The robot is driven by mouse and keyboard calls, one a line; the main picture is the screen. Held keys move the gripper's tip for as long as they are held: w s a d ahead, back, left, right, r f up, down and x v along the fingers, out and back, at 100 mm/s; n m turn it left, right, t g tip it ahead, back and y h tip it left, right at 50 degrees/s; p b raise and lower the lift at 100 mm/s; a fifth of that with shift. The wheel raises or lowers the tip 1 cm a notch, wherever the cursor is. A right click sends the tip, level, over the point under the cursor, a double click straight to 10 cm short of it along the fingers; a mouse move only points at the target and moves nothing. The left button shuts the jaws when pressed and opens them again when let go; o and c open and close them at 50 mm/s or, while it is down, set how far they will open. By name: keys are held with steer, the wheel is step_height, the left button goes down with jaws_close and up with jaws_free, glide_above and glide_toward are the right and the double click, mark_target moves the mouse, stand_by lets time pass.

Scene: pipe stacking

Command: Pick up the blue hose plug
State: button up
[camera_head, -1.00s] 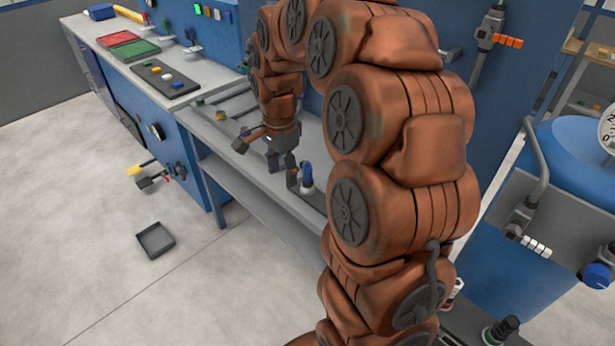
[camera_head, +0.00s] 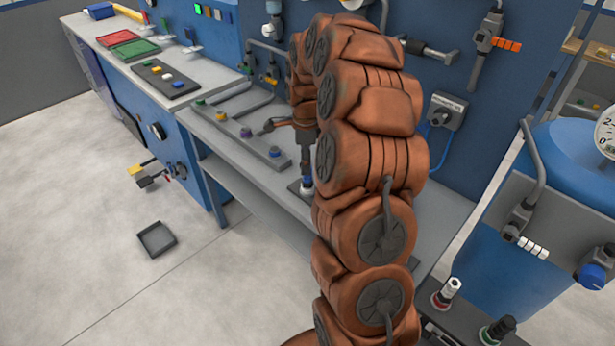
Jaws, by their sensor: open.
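The blue hose plug (camera_head: 307,183) stands upright on a dark base on the grey bench shelf (camera_head: 262,188). It shows as a small blue and white piece, partly hidden. My gripper (camera_head: 306,172) points down directly over the plug, with its tips at or close around its top. It is open. The fingers are small and partly behind my arm, so I cannot tell whether they touch the plug.
A grey rail (camera_head: 237,130) with several coloured caps lies left of my gripper. A white-topped plug (camera_head: 451,289) and a dark plug (camera_head: 498,331) stand at the lower right. A grey tray (camera_head: 157,239) lies on the open floor. A blue wall panel stands behind my arm.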

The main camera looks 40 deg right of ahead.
mark_target(307, 179)
steer(key=f, duration=0.1)
steer(key=f+p, duration=0.1)
steer(key=f, duration=0.1)
steer(key=f+p, duration=0.1)
steer(key=shift+s+f, duration=0.15)
steer(key=shift+s, duration=0.15)
steer(key=shift+f, duration=0.35)
jaws_close()
